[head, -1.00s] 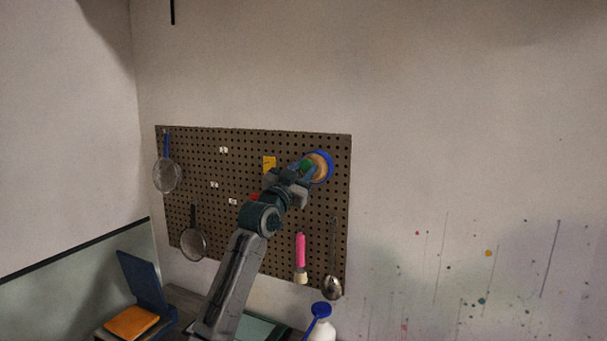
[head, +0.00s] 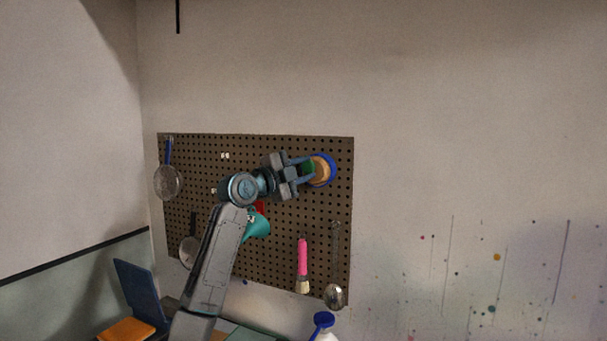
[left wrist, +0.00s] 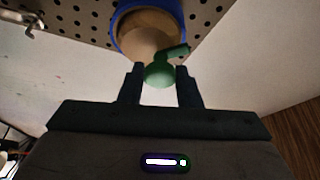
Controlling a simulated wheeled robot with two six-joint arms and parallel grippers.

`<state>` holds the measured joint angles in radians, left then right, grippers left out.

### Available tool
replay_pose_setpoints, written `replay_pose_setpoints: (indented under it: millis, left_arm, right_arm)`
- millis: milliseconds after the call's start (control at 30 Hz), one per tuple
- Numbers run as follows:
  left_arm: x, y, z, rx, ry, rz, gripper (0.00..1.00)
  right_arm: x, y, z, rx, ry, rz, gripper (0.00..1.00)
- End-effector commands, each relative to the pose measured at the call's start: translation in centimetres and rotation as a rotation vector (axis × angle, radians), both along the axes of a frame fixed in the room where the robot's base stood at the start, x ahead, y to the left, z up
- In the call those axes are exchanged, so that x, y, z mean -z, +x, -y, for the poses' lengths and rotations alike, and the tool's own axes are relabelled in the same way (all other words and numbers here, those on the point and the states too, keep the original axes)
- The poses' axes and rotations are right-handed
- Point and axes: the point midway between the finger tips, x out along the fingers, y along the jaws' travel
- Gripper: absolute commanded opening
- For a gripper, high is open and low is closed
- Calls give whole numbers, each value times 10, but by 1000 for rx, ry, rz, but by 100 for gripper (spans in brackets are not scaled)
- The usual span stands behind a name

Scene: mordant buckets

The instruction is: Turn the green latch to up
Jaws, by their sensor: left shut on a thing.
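The green latch (head: 307,167) sits in front of a round tan knob (head: 320,170) with a blue ring (head: 332,168) near the pegboard's upper right. My left gripper (head: 306,170) reaches it from the left, roughly level, with its fingers around the latch. In the left wrist view the green latch (left wrist: 160,75) has a rounded end between the two fingertips (left wrist: 160,80) and a short arm pointing up and right across the tan knob (left wrist: 146,35). The fingers are shut on it. My right gripper is in neither view.
The pegboard (head: 285,230) also carries strainers (head: 168,183), a teal thing (head: 258,227), a pink-handled brush (head: 302,255) and a ladle (head: 334,294). A blue-capped bottle (head: 323,322) stands below.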

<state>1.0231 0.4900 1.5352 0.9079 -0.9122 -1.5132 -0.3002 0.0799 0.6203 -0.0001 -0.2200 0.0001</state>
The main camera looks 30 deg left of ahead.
Motion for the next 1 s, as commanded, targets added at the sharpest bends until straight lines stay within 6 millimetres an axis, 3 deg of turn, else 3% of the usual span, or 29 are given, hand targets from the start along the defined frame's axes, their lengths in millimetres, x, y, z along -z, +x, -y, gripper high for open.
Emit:
replay_pose_setpoints:
  millis: [600,1000]
  left_arm:
    - [-6,0,0,0,570,-36,8]
    - [-6,0,0,-1,801,-48,8]
  right_arm:
    - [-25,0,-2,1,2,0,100]
    - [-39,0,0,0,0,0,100]
